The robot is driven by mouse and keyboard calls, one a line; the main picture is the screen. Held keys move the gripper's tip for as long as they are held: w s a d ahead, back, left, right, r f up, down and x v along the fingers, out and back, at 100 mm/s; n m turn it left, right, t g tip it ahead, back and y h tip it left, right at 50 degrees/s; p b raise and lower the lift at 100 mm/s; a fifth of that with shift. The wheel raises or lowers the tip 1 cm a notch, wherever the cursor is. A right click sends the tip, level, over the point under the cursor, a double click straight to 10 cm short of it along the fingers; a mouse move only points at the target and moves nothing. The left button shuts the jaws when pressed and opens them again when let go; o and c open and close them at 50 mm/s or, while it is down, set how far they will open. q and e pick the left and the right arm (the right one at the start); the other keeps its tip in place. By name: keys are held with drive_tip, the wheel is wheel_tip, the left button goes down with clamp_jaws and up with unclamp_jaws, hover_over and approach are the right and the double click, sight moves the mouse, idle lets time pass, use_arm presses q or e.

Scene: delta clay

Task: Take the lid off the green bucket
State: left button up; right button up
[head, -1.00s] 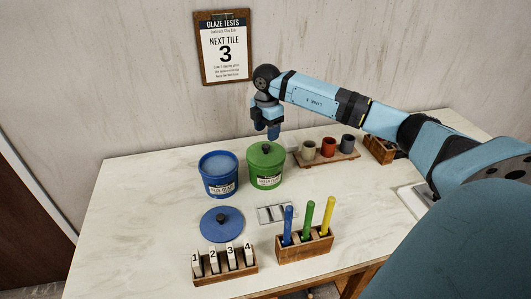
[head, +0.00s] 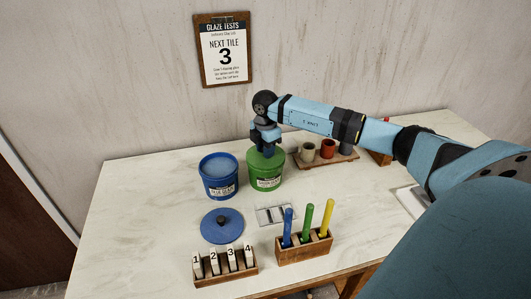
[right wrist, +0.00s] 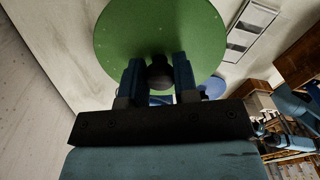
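The green bucket (head: 265,178) stands on the table with its green lid (head: 277,158) on. The lid fills the top of the right wrist view (right wrist: 160,25), with its dark knob (right wrist: 160,76) near the middle. My right gripper (head: 265,150) is directly above the lid, pointing down, and hides the knob in the head view. In the right wrist view its two blue fingers (right wrist: 159,72) are apart, one on each side of the knob. They do not look closed on it.
The open blue bucket (head: 219,180) stands close on the left, its blue lid (head: 222,226) lying in front. A brush holder (head: 304,248), a numbered tile rack (head: 226,270) and a small pale tray (head: 277,214) are nearer. A board with cups (head: 328,159) is right.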

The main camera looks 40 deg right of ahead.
drive_tip(key=shift+c, duration=1.4)
drive_tip(key=shift+r, duration=0.1)
wheel_tip(320, 180, up, 20)
drive_tip(key=b, duration=0.1)
drive_tip(key=shift+b, duration=0.35)
